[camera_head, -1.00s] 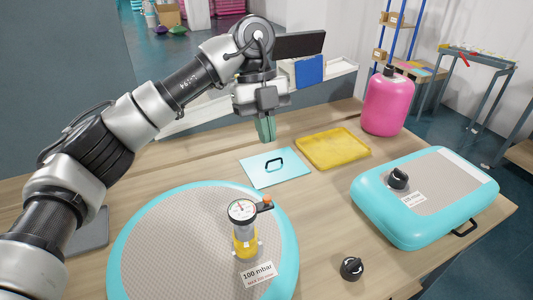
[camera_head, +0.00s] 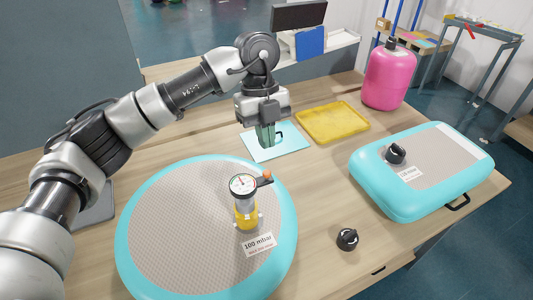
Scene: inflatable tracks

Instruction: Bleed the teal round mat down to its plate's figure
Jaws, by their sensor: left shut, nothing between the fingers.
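The teal round mat (camera_head: 165,245) lies on the wooden table at the front, grey on top with a teal rim. A gauge (camera_head: 243,186) with a white dial stands upright on its yellow and black base (camera_head: 246,214) on the mat. A small lever with an orange knob (camera_head: 267,176) sticks out at the gauge's right. The plate (camera_head: 259,243) in front of it reads 100 mbar; the dial reading is too small to tell. My left gripper (camera_head: 265,144) is shut and empty, pointing down over the light-blue board, behind the gauge. My right gripper is not in view.
A light-blue board (camera_head: 291,150) with a black handle and a yellow tray (camera_head: 333,122) lie behind the mat. A teal rectangular mat (camera_head: 432,190) with a black cap is at right. A loose black cap (camera_head: 347,239) lies between the mats. A pink canister (camera_head: 389,78) stands at back right.

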